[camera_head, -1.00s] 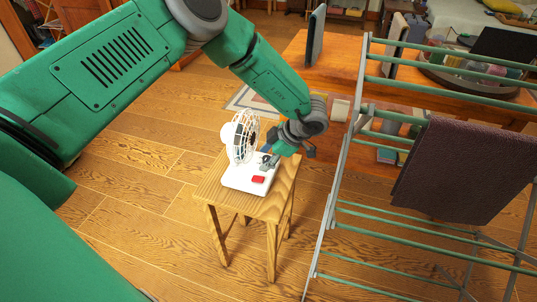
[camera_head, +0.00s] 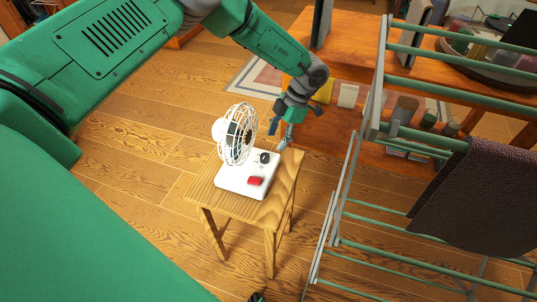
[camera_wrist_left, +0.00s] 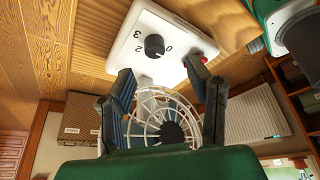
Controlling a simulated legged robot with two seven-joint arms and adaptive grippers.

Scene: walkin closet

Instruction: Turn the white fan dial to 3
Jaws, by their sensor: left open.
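The white fan has a round wire cage (camera_head: 238,136) and a white base (camera_head: 234,182) on a wooden stool. Its black dial (camera_head: 264,157) is on top of the base, near a red button (camera_head: 255,181). In the left wrist view the dial (camera_wrist_left: 154,45) is uncovered, with 0, 2 and 3 printed around it. I cannot tell which number it points to. My left gripper (camera_head: 279,136) is open and empty beyond the dial, apart from it. In the left wrist view its fingers (camera_wrist_left: 161,74) are spread, with the cage between and below them.
The stool (camera_head: 205,186) has little bare top around the base. A drying rack (camera_head: 350,190) with a dark cloth (camera_head: 475,195) stands close on the right. A wooden table (camera_head: 345,55) is behind. Open floor (camera_head: 130,175) lies to the left.

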